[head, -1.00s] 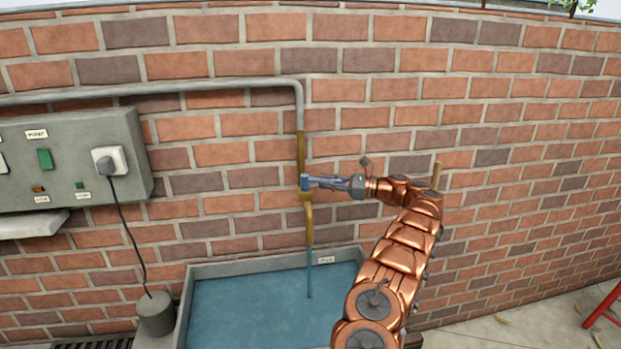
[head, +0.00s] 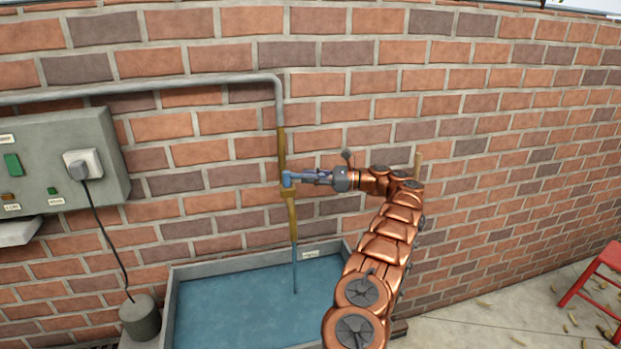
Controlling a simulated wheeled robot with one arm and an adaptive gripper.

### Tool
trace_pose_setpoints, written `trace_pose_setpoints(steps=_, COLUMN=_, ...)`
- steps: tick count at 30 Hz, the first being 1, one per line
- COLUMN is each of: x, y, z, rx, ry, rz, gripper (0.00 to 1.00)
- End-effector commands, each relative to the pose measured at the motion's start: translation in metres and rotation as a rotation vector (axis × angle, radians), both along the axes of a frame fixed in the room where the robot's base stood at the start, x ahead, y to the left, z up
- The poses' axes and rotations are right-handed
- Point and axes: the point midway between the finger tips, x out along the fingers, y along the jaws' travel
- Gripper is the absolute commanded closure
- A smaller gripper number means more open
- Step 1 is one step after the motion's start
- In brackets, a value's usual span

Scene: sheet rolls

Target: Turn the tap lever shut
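The brass tap (head: 291,205) hangs on the brick wall at the end of the grey pipe. A thin blue stream of water (head: 295,270) runs from the spout into the trough (head: 215,268) below.
A grey switch box (head: 95,135) with a plug and black cable is on the wall at left. The cable runs down to a grey pump-like cylinder (head: 140,318) beside the trough. A red stool (head: 600,275) stands at far right on open floor.

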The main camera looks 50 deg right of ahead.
Motion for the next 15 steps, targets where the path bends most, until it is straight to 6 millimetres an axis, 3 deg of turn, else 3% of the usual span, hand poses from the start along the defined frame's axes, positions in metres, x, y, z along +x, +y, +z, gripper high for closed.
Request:
trace_pose_setpoints(steps=6, x=-0.0006, y=-0.0006, z=-0.0005, rx=0.0, ry=0.001, rz=0.0, gripper=0.57)
trace_pose_setpoints(steps=15, x=-0.0013, y=-0.0011, z=-0.0001, rx=0.001, ry=0.003, rz=-0.001, gripper=0.57)
